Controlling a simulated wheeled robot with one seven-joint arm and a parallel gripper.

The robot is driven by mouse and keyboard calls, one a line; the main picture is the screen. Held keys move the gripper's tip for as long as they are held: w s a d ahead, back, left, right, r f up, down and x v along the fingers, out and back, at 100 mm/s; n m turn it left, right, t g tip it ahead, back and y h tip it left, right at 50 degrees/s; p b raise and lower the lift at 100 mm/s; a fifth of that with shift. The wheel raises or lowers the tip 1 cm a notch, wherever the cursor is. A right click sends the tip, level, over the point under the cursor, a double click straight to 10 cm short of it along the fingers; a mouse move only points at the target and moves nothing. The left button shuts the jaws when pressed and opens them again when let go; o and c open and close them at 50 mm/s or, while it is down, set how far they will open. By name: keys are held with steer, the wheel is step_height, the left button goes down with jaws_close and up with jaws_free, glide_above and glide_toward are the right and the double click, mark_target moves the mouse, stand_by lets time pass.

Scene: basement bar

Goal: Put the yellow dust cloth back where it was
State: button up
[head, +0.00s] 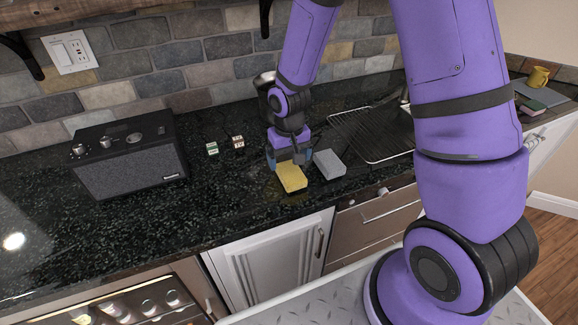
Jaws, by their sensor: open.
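The yellow dust cloth (291,178) lies as a small flat block on the black counter, near its front edge. My gripper (290,164) points down at the cloth's back end. Its jaws are open, with a blue fingertip on either side. Whether the fingers touch the cloth cannot be told from this view. A similar grey block (329,164) lies just right of the cloth, by the right finger.
A black radio (130,160) stands to the left. Two small boxes (212,148) (238,142) sit behind. A wire rack (365,135) lies right, by the sink. A yellow mug (538,77) stands far right. The counter between radio and cloth is clear.

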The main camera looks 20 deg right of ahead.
step_height(320, 180, up, 8)
step_height(320, 180, up, 16)
steer(key=r+t, duration=0.1)
steer(key=t, duration=0.2)
glide_above(289, 168)
steer(key=s+d, duration=0.4)
steer(key=s, duration=0.4)
steer(key=s+d+r+t, duration=0.2)
steer(key=s+r, duration=0.6)
steer(key=s, duration=0.6)
steer(key=shift+s+d+r, duration=0.2)
steer(key=shift+s+d, duration=0.05)
steer(key=shift+d, duration=0.2)
